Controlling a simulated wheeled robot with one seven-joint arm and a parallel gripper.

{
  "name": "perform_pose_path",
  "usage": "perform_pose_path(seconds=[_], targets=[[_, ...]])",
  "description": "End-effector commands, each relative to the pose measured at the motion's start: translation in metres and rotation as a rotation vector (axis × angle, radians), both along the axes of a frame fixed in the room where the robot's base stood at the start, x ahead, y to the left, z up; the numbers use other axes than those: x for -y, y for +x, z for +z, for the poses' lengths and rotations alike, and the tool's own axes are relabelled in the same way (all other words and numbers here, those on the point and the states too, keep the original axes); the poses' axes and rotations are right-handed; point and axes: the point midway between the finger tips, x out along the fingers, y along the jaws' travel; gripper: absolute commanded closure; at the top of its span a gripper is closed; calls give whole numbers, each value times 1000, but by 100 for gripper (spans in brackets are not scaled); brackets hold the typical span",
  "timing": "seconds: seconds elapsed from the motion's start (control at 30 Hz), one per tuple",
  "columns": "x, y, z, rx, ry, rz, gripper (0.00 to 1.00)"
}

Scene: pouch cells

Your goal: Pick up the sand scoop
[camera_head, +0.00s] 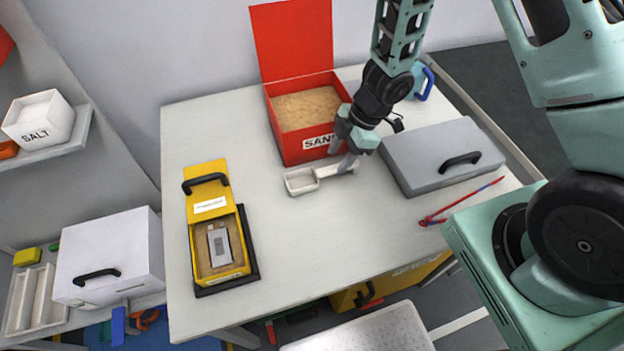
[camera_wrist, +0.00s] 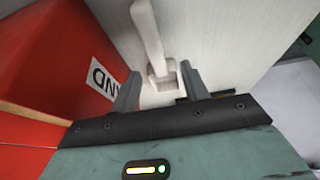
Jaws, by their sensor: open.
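The sand scoop (camera_head: 301,182) is light grey-white and lies on the table in front of the red sand box, its tray-like bowl to the left and its handle pointing right. My gripper (camera_head: 341,159) is open over the handle end, pointing down. In the wrist view the pale handle (camera_wrist: 149,35) runs down to a squarish end between the two spread fingers of my gripper (camera_wrist: 160,70). The fingers look apart from the handle, one on each side.
The open red sand box (camera_head: 300,147) stands close behind my gripper. A grey case (camera_head: 440,155) lies to the right, with a red tool (camera_head: 460,202) before it. A yellow box (camera_head: 207,205) with a pouch cell stands left. The table's front middle is clear.

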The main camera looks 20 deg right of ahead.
Motion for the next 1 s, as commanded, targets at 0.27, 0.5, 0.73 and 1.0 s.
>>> perform_pose_path(seconds=[0.27,0.5,0.73,1.0], targets=[[-6,1,-26,-4,0,1,55],[-15,3,-53,-1,0,1,55],[-17,4,-55,0,0,1,55],[-16,4,-55,0,0,1,100]])
